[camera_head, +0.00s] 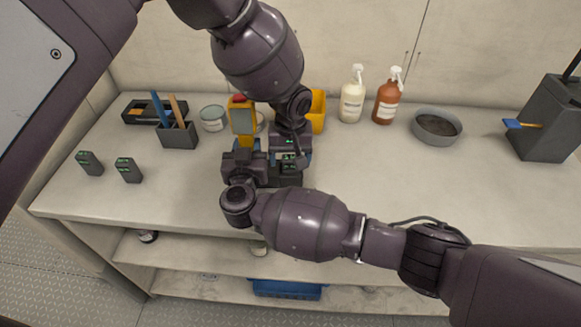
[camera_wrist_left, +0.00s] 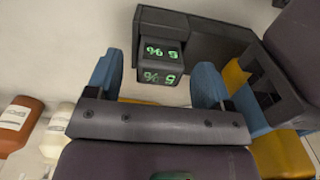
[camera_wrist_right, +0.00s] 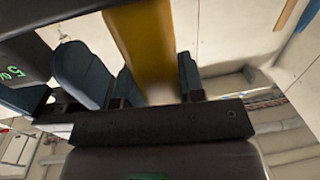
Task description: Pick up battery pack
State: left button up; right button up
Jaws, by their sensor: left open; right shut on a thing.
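In the head view the pack (camera_head: 288,163) is partly hidden by my left gripper (camera_head: 290,152). In the left wrist view my left gripper (camera_wrist_left: 157,78) is open, with its blue fingers on either side of the pack. Contact cannot be told. My right gripper (camera_wrist_right: 135,82) is shut on a yellow device, which stands upright in the head view (camera_head: 242,122) with a red top. A green readout (camera_wrist_right: 9,71) shows at the right wrist view's left edge.
Two dark packs with green lights (camera_head: 89,162) (camera_head: 129,170) stand at the left. Behind are a dark caddy (camera_head: 178,136), a tin (camera_head: 213,118) and a yellow bin (camera_head: 318,112). The right bench is mostly clear.

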aim_at(290, 157)
pick_arm(q)
jog(key=shift+f, duration=0.3)
jog(key=c, duration=1.1)
jog(key=shift+o, duration=0.2)
notch_tip(290, 157, up, 10)
jog(key=shift+r, duration=0.1)
pick_arm(e)
jog(key=o, duration=1.2)
jog(key=shift+s, duration=0.1)
